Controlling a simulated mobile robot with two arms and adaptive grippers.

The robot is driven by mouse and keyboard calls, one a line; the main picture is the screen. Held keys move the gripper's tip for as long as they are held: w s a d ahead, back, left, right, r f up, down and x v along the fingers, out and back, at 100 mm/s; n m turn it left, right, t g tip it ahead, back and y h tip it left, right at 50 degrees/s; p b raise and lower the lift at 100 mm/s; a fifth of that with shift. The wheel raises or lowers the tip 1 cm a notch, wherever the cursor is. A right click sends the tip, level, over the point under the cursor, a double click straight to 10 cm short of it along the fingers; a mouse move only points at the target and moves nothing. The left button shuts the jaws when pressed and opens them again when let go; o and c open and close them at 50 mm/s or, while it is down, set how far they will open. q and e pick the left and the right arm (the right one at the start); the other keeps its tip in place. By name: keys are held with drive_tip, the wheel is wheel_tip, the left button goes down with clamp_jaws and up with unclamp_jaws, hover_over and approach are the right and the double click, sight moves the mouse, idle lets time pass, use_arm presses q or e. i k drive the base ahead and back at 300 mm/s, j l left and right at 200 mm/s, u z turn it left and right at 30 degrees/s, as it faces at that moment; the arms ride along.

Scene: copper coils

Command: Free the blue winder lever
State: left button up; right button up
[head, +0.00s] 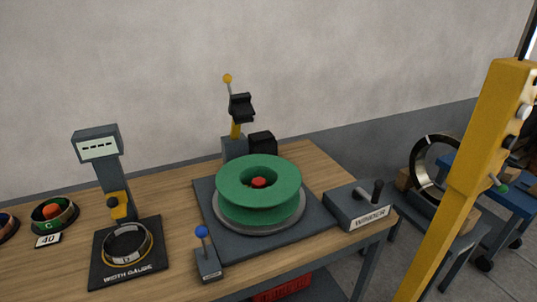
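The blue-knobbed lever (202,234) stands upright on a small grey block at the front edge of the wooden bench, left of the winder. Its block carries a small label too small to read. Nothing touches the lever in view. The winder holds a green spool (259,182) with a red centre on a grey turntable. A grey box labelled WINDER (356,208) with a black crank handle (377,190) sits at the bench's right corner. Neither of my grippers shows in the head view.
A width gauge (127,243) with a dark ring stands left of the lever. Small coil dishes (55,215) and a "40" card (48,240) lie further left. A yellow-knobbed lever (228,79) rises behind the spool. A yellow post (462,180) stands at right, near a large ring (419,170).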

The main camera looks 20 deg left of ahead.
sight(200, 232)
drive_tip(key=u, duration=1.25)
